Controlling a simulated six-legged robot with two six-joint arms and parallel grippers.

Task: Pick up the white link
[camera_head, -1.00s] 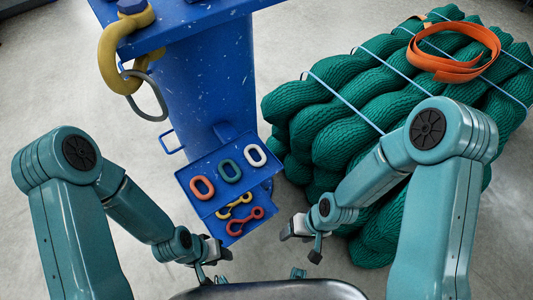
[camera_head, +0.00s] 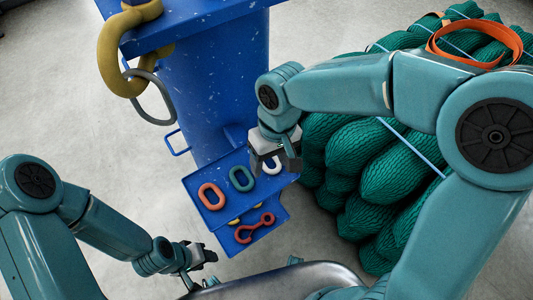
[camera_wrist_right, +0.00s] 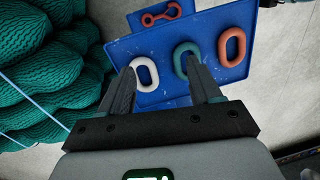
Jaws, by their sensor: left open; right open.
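The white link (camera_head: 273,165) lies on the upper blue shelf (camera_head: 212,221), at the right end of a row of links. In the head view my right gripper (camera_head: 274,166) is over it and partly hides it. In the right wrist view the white link (camera_wrist_right: 145,74) shows between the two open fingers of my right gripper (camera_wrist_right: 163,84), nearer the left finger. I cannot tell how far above it the fingertips are. My left gripper (camera_head: 212,255) is open and empty, low and left of the shelves.
A green link (camera_head: 241,179) and an orange link (camera_head: 212,196) lie beside the white one. A red shackle-like piece (camera_head: 255,228) and a partly hidden yellow piece lie on the lower shelf. Green net bundles (camera_head: 385,175) stand close on the right.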

